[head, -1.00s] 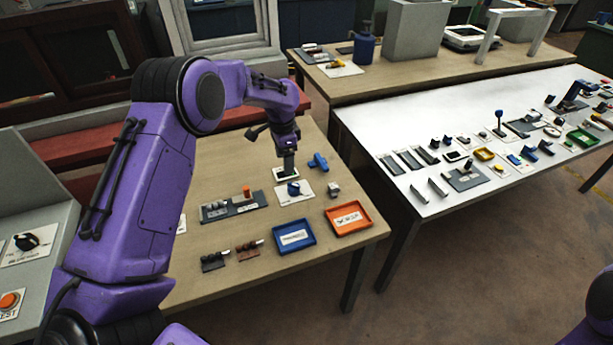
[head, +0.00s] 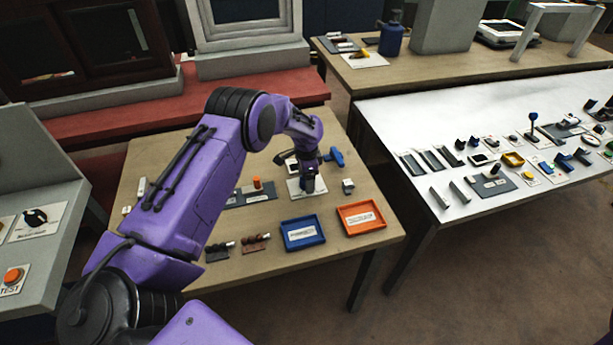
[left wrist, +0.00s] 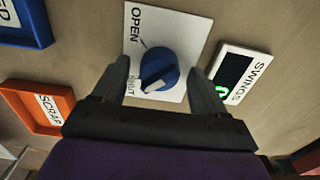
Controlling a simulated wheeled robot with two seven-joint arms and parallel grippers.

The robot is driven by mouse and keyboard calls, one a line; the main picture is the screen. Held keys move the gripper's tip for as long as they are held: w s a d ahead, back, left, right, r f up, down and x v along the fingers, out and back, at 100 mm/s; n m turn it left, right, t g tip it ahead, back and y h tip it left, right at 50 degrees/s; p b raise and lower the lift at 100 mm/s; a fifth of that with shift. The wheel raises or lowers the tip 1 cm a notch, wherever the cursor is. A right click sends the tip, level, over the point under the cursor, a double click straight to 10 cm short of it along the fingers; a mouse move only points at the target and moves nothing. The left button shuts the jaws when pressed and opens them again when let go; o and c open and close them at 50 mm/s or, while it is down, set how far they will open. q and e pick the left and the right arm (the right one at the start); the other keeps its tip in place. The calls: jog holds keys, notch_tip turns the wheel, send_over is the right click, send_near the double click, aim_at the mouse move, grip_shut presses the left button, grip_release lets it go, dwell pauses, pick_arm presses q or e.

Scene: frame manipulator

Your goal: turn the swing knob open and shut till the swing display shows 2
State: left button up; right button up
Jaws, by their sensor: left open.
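The blue swing knob (left wrist: 158,66) sits on a white plate (left wrist: 180,20) marked OPEN and SHUT. Its white pointer is turned toward the SHUT mark. My left gripper (left wrist: 159,72) is open, with one finger on each side of the knob; I cannot tell whether they touch it. In the head view my left gripper (head: 308,186) is low over the plate (head: 294,190) and hides most of the knob. The swing display (left wrist: 236,72), labelled SWINGS, stands right of the knob in the wrist view. Its green digit is partly hidden by a finger and cannot be read surely.
A blue tray (head: 302,245) and an orange tray (head: 361,229) marked SCRAP lie near the front of the wooden table. A panel with an orange button (head: 257,182) is left of the plate. A white table (head: 420,120) with several parts stands at the right.

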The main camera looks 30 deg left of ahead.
pick_arm(q)
jog(key=shift+f, duration=0.1)
jog(key=c, duration=1.1)
jog(key=shift+o, duration=0.2)
